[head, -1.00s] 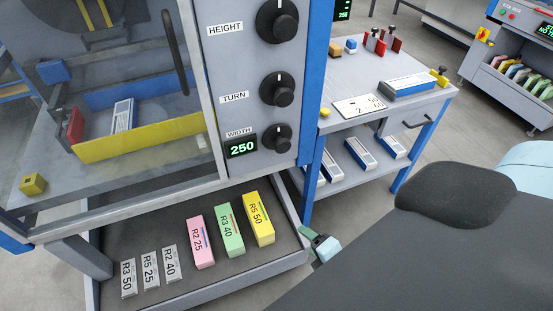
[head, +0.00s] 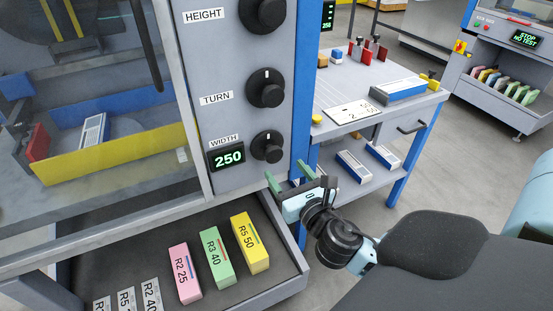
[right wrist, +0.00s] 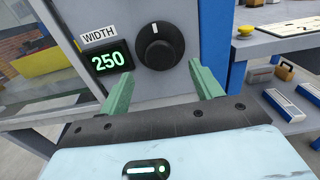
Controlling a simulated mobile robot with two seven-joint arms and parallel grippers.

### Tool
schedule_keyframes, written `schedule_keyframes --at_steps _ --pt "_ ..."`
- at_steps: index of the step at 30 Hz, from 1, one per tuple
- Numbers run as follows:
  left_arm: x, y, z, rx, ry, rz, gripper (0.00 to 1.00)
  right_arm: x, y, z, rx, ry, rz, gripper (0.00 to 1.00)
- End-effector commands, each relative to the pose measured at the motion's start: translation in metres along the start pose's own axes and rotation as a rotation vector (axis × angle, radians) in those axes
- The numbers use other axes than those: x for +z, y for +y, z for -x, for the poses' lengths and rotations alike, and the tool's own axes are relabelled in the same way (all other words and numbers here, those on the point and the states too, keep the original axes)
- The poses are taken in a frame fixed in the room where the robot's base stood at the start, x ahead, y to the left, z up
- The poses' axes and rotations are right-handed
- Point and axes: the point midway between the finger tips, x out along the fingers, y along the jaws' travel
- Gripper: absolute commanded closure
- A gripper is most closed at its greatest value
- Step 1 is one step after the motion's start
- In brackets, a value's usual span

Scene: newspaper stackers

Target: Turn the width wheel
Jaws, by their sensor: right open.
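The width wheel (head: 267,146) is a black knob on the grey front panel, under the TURN and HEIGHT knobs. Its white mark points about straight up. The width display (head: 227,156) to its left reads 250. My right gripper (head: 289,174) is open and empty, just below and right of the wheel in the head view. In the right wrist view the wheel (right wrist: 160,46) lies ahead, between and beyond the two green fingers (right wrist: 164,80), with no contact visible. My left gripper is not in view.
A tray (head: 150,277) below the panel holds pink, green and yellow blocks and several grey labelled pieces. A blue post (head: 302,100) stands right of the panel. A side table (head: 350,88) with small parts is farther right.

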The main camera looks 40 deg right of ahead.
Motion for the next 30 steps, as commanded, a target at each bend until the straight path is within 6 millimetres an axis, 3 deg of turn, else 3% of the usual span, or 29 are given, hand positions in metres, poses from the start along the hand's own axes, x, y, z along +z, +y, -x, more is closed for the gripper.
schedule_keyframes --at_steps 6,12,23,30 --pt "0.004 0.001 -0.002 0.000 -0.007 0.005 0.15 0.001 0.000 -0.033 -0.001 -0.002 -0.001 0.35" --pt "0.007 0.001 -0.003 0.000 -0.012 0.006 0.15 -0.001 0.000 -0.053 0.001 0.001 -0.002 0.35" --pt "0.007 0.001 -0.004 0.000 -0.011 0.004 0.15 -0.001 0.000 -0.059 0.001 0.002 -0.002 0.35" --pt "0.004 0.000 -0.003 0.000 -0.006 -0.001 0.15 -0.001 0.000 -0.059 0.001 0.002 -0.002 0.63"
